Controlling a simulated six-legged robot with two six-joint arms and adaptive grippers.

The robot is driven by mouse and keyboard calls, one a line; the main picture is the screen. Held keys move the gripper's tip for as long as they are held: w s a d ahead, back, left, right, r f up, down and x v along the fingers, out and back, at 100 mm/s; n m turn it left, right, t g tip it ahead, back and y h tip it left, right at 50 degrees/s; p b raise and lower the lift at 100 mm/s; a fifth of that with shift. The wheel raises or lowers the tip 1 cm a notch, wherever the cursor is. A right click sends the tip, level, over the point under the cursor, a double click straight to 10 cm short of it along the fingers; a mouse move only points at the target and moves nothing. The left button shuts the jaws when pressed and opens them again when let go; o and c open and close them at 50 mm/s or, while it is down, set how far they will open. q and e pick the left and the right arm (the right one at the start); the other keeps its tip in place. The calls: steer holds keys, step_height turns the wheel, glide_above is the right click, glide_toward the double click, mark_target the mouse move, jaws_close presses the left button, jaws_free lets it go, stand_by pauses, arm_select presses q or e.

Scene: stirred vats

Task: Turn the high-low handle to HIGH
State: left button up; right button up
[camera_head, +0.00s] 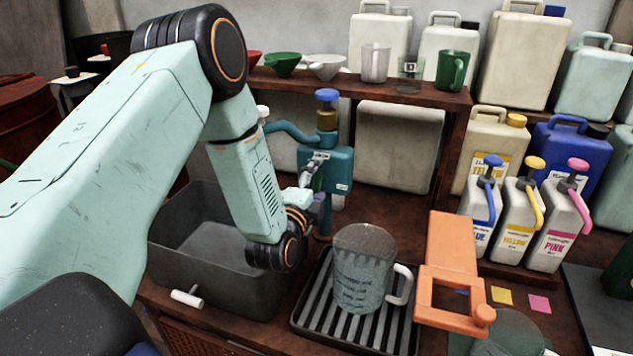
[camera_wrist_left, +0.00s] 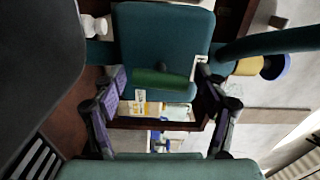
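The teal dispenser box (camera_head: 341,162) stands behind the basin, with a blue-capped top and small white labels whose text I cannot read. In the left wrist view the box (camera_wrist_left: 165,38) fills the upper middle. A dark green handle (camera_wrist_left: 160,79) crosses its lower part. My left gripper (camera_head: 312,186) is at the front of the box, partly hidden by its own wrist. In the left wrist view its fingers (camera_wrist_left: 160,108) are spread wide, with the green handle in the gap between them. I cannot tell whether a finger touches it. My right gripper is not in view.
A dark basin (camera_head: 185,262) lies below my left arm. A clear measuring jug (camera_head: 362,275) stands on a slatted drip tray (camera_head: 302,318) in front of the box. An orange stand (camera_head: 447,245) is to the right. Pump bottles (camera_head: 515,228) and a cup shelf (camera_head: 400,92) lie beyond.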

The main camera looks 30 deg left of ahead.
arm_select(q)
steer(key=c, duration=0.7)
steer(key=shift+o, duration=0.2)
steer(key=shift+n, duration=0.8)
steer(key=o, duration=1.1)
steer(key=v, duration=1.2)
